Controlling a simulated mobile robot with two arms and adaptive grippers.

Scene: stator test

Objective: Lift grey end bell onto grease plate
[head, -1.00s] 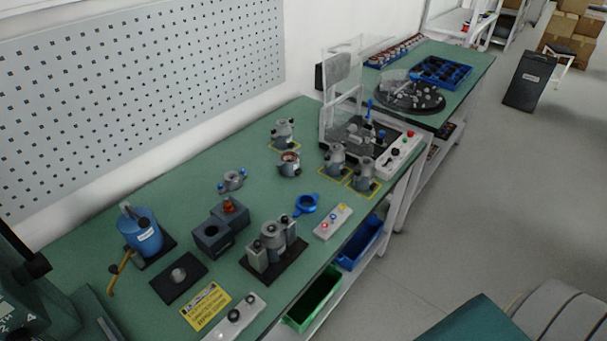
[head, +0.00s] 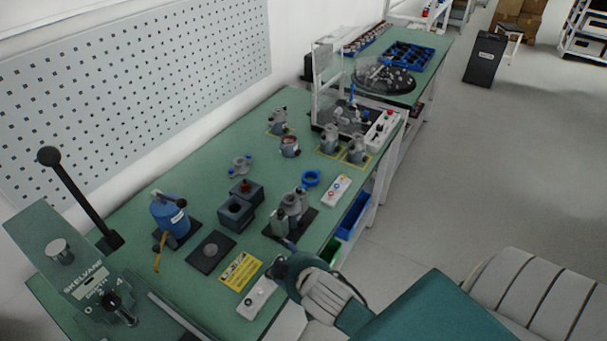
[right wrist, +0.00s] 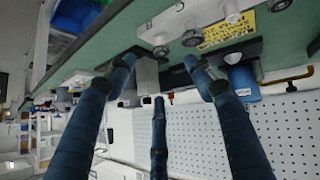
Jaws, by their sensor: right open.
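A small grey part with blue-tipped ears (head: 241,163), which looks like the grey end bell, lies on the green bench behind the dark blocks. A flat black plate with a grey disc (head: 203,262), probably the grease plate, lies in front of the blue pot (head: 169,217). My right gripper (head: 285,246) is over the bench's front edge, beside the grey clamp fixture (head: 291,207), well apart from the end bell. In the right wrist view my right gripper (right wrist: 158,75) has its fingers spread, with nothing held. My left gripper is out of view.
A green press with a black lever (head: 75,190) stands at the left. Dark blocks (head: 236,216), a blue ring (head: 311,178), a button box (head: 336,190) and a yellow sign (head: 241,271) are nearby. Motor housings (head: 330,141) stand farther back. Bare bench lies left of the end bell.

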